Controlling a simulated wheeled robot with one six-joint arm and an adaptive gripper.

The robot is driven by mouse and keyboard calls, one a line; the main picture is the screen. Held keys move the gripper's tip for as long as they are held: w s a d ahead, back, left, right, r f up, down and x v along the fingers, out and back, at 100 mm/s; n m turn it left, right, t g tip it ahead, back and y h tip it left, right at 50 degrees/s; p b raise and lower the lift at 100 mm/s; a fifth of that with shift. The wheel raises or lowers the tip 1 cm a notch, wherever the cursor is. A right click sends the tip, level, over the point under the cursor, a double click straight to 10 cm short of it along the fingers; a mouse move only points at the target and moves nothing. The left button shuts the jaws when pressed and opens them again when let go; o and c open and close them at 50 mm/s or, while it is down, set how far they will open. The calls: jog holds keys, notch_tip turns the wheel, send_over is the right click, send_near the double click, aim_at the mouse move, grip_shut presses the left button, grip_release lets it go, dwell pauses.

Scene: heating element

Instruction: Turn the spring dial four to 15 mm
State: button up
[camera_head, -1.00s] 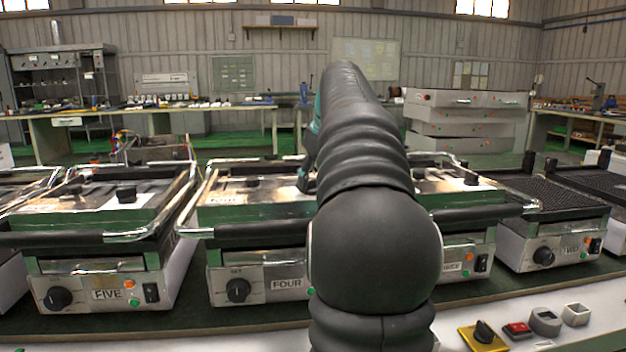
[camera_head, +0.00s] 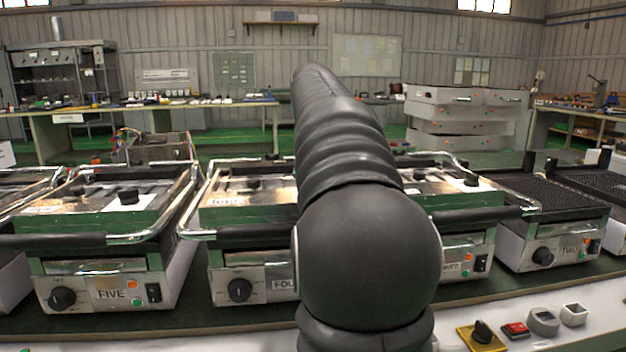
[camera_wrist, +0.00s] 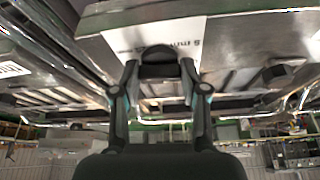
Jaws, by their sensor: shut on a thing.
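My gripper (camera_wrist: 159,70) has its two fingers on either side of a black knob (camera_wrist: 157,58), shut on it, in the wrist view. I take this for spring dial four. A white label (camera_wrist: 150,38) lies beside it, with markings that seem to include "5 mm"; the dial's exact setting cannot be read. In the head view machine four (camera_head: 230,285) stands left of my arm, its "FOUR" plate partly covered. My arm hides my gripper and the held dial there. Another black knob (camera_head: 252,183) shows on machine four's lid.
Machine five (camera_head: 85,290) stands to the left; machine three (camera_head: 465,268) is to the right, partly behind my arm. Metal handle bars (camera_head: 190,232) stick out around the lids. In the wrist view another dark knob (camera_wrist: 279,75) sits to the right.

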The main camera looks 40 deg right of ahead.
jog(key=m, duration=0.2)
jog(key=m+g+h, duration=0.1)
jog(key=m, duration=0.1)
jog(key=shift+w+a+m, duration=0.1)
jog(key=shift+w+m, duration=0.05)
jog(key=shift+m, duration=0.15)
jog(key=m+g, duration=0.1)
jog(key=m, duration=0.2)
jog(key=shift+m+g+h, duration=0.4)
jog(key=m+g, duration=0.1)
jog(key=m, duration=0.3)
jog(key=shift+w+g, duration=0.15)
jog(key=shift+g, duration=0.25)
jog(key=shift+m+g+y, duration=0.3)
jog(key=shift+m+g, duration=0.3)
jog(key=shift+m, duration=1.5)
jog(key=o, duration=1.1)
jog(key=shift+o, duration=0.2)
